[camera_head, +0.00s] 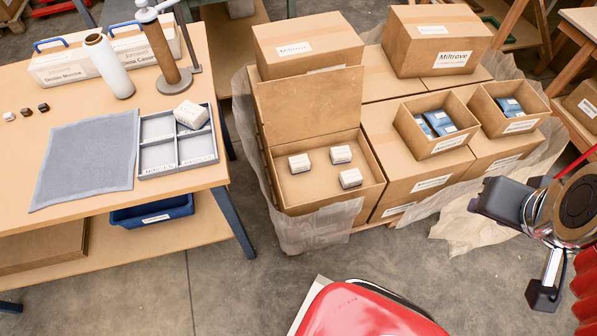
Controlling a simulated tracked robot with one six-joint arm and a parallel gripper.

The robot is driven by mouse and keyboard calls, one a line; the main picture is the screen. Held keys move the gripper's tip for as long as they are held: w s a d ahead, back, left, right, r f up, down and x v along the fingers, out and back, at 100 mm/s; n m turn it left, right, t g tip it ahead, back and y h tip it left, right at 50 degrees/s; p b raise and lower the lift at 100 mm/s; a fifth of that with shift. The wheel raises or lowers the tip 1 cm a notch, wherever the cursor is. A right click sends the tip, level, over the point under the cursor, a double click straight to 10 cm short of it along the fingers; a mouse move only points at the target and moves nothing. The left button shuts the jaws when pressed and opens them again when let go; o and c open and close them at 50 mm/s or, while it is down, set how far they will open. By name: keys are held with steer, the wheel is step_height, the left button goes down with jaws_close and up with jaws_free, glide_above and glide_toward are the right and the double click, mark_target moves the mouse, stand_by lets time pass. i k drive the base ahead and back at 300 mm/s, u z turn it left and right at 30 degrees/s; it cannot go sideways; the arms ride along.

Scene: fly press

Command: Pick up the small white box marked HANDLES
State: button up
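Three small white boxes lie apart inside an open cardboard carton: a left one (299,163), a back one (340,154) and a front right one (350,178). Another small white box (192,115) rests tilted on the back right part of a grey divided tray (178,166) on the table. Their markings are too small to read, so I cannot tell which says HANDLES. The end of my arm with my gripper (522,245) is at the right edge, well away from all of these boxes. I cannot make out its opening; nothing shows held in it.
The open carton (286,204) has a raised back flap and stands among closed Miltrove cartons (418,184). Two smaller open cartons (437,148) hold blue packets. The wooden table (205,70) carries a grey mat (88,155), a white roll and a post on a round base.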

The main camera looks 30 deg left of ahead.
mark_target(300, 163)
steer(key=k, duration=1.3)
steer(key=u, duration=1.6)
steer(key=i, duration=1.65)
steer(key=u, duration=0.05)
